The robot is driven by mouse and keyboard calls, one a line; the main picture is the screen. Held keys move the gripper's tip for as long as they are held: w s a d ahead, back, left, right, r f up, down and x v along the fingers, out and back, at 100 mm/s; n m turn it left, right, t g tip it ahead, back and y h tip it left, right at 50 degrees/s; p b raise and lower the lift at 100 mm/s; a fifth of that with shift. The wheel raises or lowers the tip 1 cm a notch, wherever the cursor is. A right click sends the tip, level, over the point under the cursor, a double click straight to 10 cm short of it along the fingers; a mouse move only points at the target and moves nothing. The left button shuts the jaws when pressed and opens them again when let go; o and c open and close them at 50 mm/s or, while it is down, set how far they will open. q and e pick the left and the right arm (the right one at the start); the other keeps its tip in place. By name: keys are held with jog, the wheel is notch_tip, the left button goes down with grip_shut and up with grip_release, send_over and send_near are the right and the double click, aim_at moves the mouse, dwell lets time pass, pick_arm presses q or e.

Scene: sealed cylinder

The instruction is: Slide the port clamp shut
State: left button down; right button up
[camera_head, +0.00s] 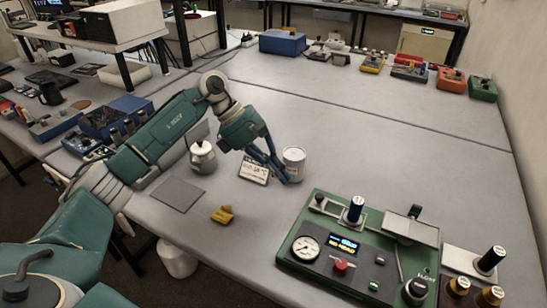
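A green device box (335,278) stands at the front right of the table. Its top carries a round gauge (305,248), a lit display, a red knob (341,266) and a dark blue upright cylinder (356,208). A metal slide plate (411,228) with a dark bracket lies along its back right; I cannot tell for sure which part is the port clamp. My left gripper (288,180) points down beside a white lidded can (294,159), behind the device. Its fingers are close to the can; their gap and any contact are unclear. My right gripper is not in view.
A small silver pot (203,158), a white labelled plate (254,171), a grey mat (178,194) and a yellow piece (223,214) lie near my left arm. Black and gold knobs (489,261) stand right of the device. The table (400,130) behind is largely clear.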

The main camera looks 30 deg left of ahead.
aim_at(314, 202)
pick_arm(q)
jog(key=p+x, duration=0.1)
jog(key=x, duration=0.2)
jog(key=shift+d+f, duration=0.15)
jog(key=shift+d, duration=0.1)
jog(key=d+p, duration=0.1)
jog(key=d, duration=0.2)
jog(key=shift+w+f+p, duration=0.2)
jog(key=shift+f+p, duration=0.05)
jog(key=shift+p, duration=0.15)
jog(key=shift+d+f, duration=0.15)
jog(key=shift+d, duration=0.15)
